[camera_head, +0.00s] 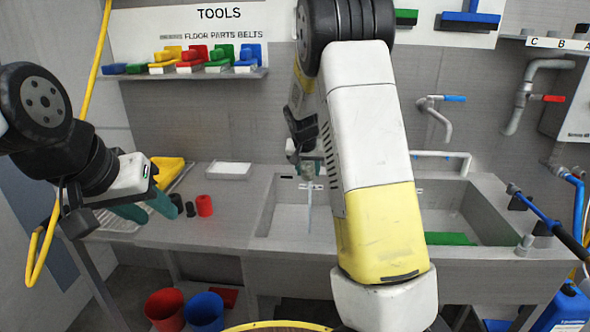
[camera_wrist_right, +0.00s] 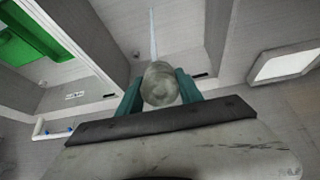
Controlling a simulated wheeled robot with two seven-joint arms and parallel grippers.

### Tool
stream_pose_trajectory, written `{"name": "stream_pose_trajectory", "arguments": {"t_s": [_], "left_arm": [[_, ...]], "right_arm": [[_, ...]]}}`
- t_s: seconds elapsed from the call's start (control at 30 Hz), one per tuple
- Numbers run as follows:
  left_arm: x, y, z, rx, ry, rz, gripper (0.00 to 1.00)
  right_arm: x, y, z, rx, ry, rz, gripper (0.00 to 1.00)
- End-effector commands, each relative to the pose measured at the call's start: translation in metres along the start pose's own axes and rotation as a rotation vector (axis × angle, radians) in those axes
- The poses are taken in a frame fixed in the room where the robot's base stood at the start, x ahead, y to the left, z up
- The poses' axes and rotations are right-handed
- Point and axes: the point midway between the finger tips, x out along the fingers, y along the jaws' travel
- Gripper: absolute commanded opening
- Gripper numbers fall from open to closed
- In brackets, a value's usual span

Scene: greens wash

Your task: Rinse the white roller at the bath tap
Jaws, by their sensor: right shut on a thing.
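My right gripper (camera_head: 309,165) is above the left basin (camera_head: 280,222) in the head view, partly hidden by my own arm. In the right wrist view its teal fingers (camera_wrist_right: 160,88) are shut on a pale, greyish-white round piece, the white roller (camera_wrist_right: 159,85), seen end-on. A thin stream of water (camera_head: 309,210) runs down into the basin right below the gripper; it also shows in the wrist view (camera_wrist_right: 153,35), in line with the roller. The outlet it comes from is hidden. My left gripper (camera_head: 147,209) is over the counter at left, its teal fingers apart and empty.
Black rollers (camera_head: 177,203) and a red roller (camera_head: 205,205) stand on the counter near my left gripper. A white tray (camera_head: 228,170) lies behind them. A blue-handled tap (camera_head: 440,105) is on the wall. A green piece (camera_head: 450,239) lies in the right basin.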

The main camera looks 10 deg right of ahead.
Motion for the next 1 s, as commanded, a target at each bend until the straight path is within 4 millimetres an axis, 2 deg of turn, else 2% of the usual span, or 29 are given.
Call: {"name": "stream_pose_trajectory", "arguments": {"t_s": [0.4,1.0], "left_arm": [[0.0,0.0,0.0,0.0,0.0,0.0,0.38],[0.0,0.0,0.0,0.0,0.0,0.0,0.38]], "right_arm": [[0.001,-0.008,-0.002,0.0,0.0,0.0,0.0],[-0.001,0.004,0.001,0.0,0.0,0.0,0.0]]}}
